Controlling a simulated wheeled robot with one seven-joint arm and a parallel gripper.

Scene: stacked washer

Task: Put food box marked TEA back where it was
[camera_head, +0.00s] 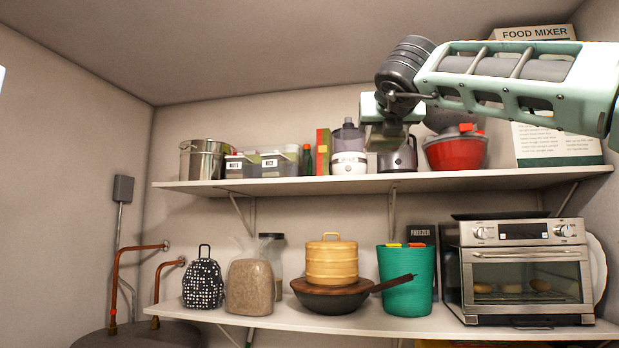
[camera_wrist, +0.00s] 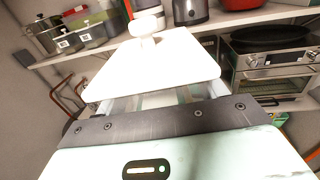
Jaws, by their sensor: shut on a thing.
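My gripper (camera_head: 385,135) hangs in front of the upper shelf, before the kettle and the food processor. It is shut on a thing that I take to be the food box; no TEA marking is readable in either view. In the wrist view a plain, overexposed white panel (camera_wrist: 155,65) lies just beyond the grey front bar of my gripper.
The upper shelf (camera_head: 270,187) bears a pot (camera_head: 194,160), lidded bins (camera_head: 280,163), a red and green box (camera_head: 322,152), a food processor (camera_head: 348,160), a kettle (camera_head: 400,158), a red bowl (camera_head: 455,152) and a FOOD MIXER box (camera_head: 535,33). A toaster oven (camera_head: 525,270) stands on the lower shelf.

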